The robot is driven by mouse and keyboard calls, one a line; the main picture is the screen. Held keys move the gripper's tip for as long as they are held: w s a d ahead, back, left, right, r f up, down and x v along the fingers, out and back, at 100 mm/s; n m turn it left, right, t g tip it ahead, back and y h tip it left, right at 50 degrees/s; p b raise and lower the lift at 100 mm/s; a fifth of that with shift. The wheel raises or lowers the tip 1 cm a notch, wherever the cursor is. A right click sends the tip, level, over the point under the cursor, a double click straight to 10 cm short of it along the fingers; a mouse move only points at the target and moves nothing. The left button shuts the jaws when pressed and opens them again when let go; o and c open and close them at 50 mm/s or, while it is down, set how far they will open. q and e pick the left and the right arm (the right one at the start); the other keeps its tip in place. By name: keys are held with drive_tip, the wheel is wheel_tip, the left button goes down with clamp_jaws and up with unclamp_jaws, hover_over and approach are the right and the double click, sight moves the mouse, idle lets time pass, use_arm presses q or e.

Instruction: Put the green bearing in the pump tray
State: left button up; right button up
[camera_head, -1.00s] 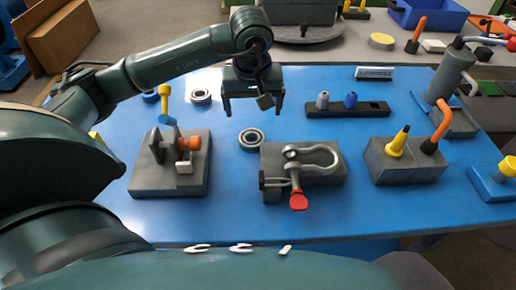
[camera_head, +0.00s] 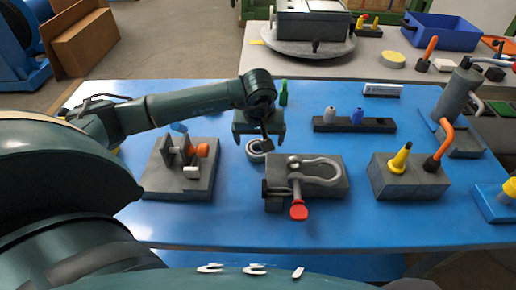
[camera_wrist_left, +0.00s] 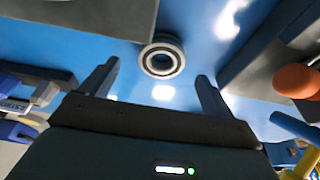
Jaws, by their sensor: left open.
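My left gripper (camera_head: 257,140) is open and empty, pointing down at a ring bearing (camera_head: 256,154) on the blue table. In the left wrist view the bearing (camera_wrist_left: 162,56) lies on the table just beyond the gap between the open fingers (camera_wrist_left: 155,90), apart from both. In the head view the gripper hides part of the bearing. I cannot tell which thing is the pump tray. My right gripper is not in view.
A grey block with a shackle and red knob (camera_head: 325,180) is close right of the bearing. A grey fixture with an orange knob (camera_head: 180,180) stands left. A dark rack (camera_head: 353,125) and a green bottle-shaped thing (camera_head: 283,92) are behind. A blue bin (camera_head: 440,32) is on the far table.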

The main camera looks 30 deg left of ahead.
sight(258, 151)
use_arm(q)
drive_tip(key=p+x, duration=0.1)
drive_tip(key=x, duration=0.3)
drive_tip(key=shift+a+f, duration=0.2)
drive_tip(key=shift+w+r, duration=0.1)
drive_tip(key=c, duration=1.4)
wheel_tip(258, 151, up, 10)
drive_tip(key=b, duration=0.2)
drive_tip(key=s+d+m, duration=0.2)
drive_tip(key=s+d, duration=0.1)
drive_tip(key=s+d+m+h, duration=0.1)
drive_tip(key=s+d+m, duration=0.1)
drive_tip(key=s+d, duration=0.1)
drive_tip(key=s+d+m, duration=0.2)
drive_tip(key=s+d, duration=0.2)
drive_tip(key=shift+d+r+h, duration=0.3)
drive_tip(key=shift+d+r, duration=0.05)
drive_tip(key=shift+r, duration=0.05)
